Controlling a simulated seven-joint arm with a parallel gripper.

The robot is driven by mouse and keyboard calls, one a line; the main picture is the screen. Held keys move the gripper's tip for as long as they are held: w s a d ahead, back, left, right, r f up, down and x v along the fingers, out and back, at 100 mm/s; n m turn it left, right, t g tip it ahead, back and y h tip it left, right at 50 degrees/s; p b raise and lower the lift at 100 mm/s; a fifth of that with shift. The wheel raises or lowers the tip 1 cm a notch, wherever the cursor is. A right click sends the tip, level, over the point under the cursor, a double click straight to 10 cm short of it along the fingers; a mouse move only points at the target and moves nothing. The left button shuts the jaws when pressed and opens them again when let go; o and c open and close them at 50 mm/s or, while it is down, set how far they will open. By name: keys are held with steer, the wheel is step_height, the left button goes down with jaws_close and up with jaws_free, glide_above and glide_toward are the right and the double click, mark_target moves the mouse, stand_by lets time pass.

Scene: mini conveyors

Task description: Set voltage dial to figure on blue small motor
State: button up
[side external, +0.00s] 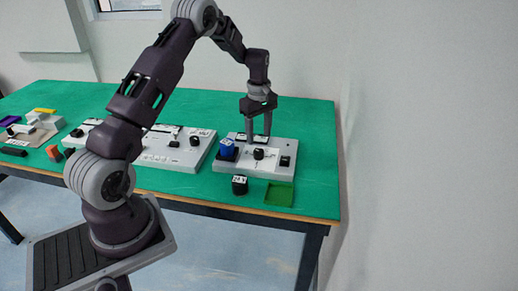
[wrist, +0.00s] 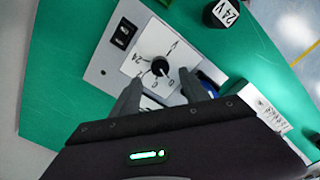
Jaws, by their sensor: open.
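The grey box (side external: 230,172) on the right of the table carries the voltage dial (side external: 259,154), a black knob on a white scale plate. In the wrist view the dial (wrist: 160,67) shows with figures around it; one reads 24, the others are unclear. The blue small motor (side external: 227,149) stands at the box's left end with a white label on top, too small to read. In the wrist view the blue motor (wrist: 209,86) is mostly hidden behind a finger. My gripper (side external: 258,138) is open and empty, pointing down above the box, just behind the dial.
A black switch (side external: 285,161) sits at the box's right end. In front are a black motor (side external: 239,187), labelled 24V in the wrist view (wrist: 222,13), and a green tray (side external: 279,195). A longer grey box (side external: 175,180) stands to the left.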

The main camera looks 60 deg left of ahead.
mark_target(259, 151)
step_height(259, 151, down, 6)
steer(key=shift+d+f, duration=0.1)
steer(key=shift+f, duration=0.05)
jaws_close()
